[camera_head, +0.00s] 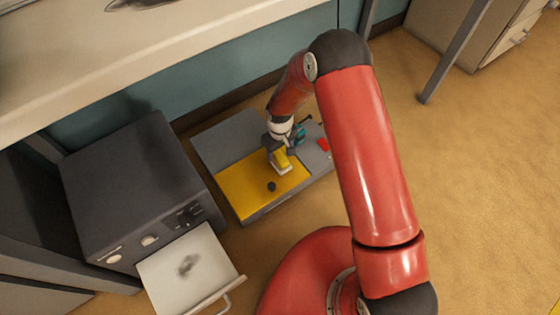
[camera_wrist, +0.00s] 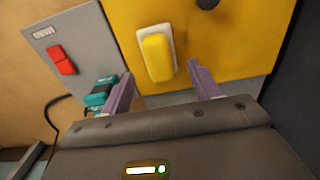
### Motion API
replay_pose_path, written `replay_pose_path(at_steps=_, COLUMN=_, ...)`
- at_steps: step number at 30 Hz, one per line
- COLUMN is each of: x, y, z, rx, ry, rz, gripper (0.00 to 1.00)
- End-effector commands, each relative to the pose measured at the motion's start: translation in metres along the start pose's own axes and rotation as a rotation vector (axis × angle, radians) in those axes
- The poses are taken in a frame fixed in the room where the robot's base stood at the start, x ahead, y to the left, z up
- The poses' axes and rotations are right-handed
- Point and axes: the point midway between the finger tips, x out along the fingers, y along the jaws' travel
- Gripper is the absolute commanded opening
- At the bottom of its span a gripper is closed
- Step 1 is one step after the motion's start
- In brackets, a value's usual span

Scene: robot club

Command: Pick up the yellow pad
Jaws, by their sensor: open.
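The yellow pad (camera_wrist: 157,57) is a rounded block with a pale base, on the yellow panel of a low grey platform. In the wrist view it is at upper middle, between and just beyond the fingertips of my gripper (camera_wrist: 160,70). My gripper is open and empty, its two purple fingers on either side of the pad's near end. No contact shows. In the head view the pad (camera_head: 281,160) is small and my gripper (camera_head: 280,152) is right over it, partly hiding it.
The yellow panel (camera_head: 240,190) also bears a small dark knob (camera_head: 271,187). A teal object (camera_wrist: 101,92) with a dark cable and a red block (camera_wrist: 61,60) are left of my gripper in the wrist view. A dark cabinet (camera_head: 130,185) with an open white drawer (camera_head: 185,265) stands left of the platform.

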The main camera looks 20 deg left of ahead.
Motion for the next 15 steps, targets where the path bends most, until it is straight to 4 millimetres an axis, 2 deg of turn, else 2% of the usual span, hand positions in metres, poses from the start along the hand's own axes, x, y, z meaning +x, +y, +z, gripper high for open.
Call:
replay_pose_path(at_steps=9, x=0.045, y=0.002, z=-0.003, rx=0.001, ry=-0.001, rz=-0.001, gripper=0.62)
replay_pose_path(at_steps=15, x=0.055, y=0.003, z=-0.003, rx=0.002, ry=0.0, rz=0.0, gripper=0.62)
